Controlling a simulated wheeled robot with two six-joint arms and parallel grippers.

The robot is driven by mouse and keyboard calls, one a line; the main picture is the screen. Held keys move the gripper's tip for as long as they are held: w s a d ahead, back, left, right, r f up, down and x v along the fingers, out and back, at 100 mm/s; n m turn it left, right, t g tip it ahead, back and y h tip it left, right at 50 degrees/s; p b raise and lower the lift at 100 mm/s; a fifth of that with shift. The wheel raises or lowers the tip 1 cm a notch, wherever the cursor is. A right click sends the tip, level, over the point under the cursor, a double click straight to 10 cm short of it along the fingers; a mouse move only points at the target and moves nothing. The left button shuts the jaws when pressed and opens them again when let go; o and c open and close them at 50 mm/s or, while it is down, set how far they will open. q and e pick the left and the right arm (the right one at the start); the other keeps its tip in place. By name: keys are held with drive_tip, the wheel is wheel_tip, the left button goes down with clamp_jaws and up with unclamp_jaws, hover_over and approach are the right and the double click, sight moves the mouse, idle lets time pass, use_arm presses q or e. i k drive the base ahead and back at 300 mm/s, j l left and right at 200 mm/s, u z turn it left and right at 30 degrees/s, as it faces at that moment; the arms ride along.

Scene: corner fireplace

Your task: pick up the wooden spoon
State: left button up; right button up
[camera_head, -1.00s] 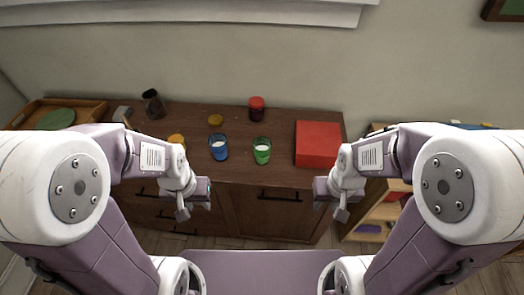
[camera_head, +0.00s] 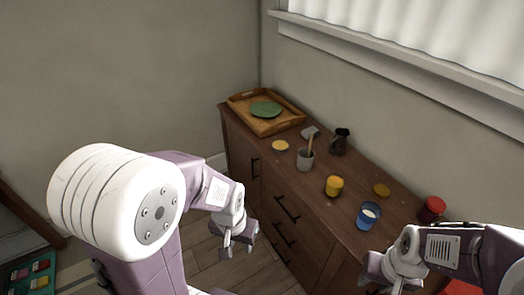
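The wooden spoon (camera_head: 310,144) stands in a grey cup (camera_head: 305,161) on the brown cabinet, with only its upper part showing above the rim. The cup is near the cabinet's front edge. My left gripper (camera_head: 238,246) hangs in front of the cabinet, to the left of and nearer than the cup, apart from it. Its fingers look spread, with nothing between them. My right gripper (camera_head: 382,277) is at the lower right, near the cabinet's front. Its fingers are too unclear to judge.
On the cabinet (camera_head: 345,190) stand a wooden tray (camera_head: 240,104) with a green plate (camera_head: 265,109), a dark pitcher (camera_head: 340,143), a yellow jar (camera_head: 333,187), a blue cup of white liquid (camera_head: 368,217) and a red-lidded jar (camera_head: 432,209). A yellow disc (camera_head: 280,146) lies left of the spoon's cup.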

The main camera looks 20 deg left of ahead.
sight(312, 135)
drive_tip(key=u, duration=0.15)
drive_tip(key=i+j+z, duration=0.65)
drive_tip(key=j+z, duration=0.2)
drive_tip(key=i+j+z, duration=0.1)
drive_tip(key=j+z, duration=0.2)
drive_tip(key=i+j+z, duration=0.1)
drive_tip(key=j+z, duration=0.2)
drive_tip(key=j, duration=0.15)
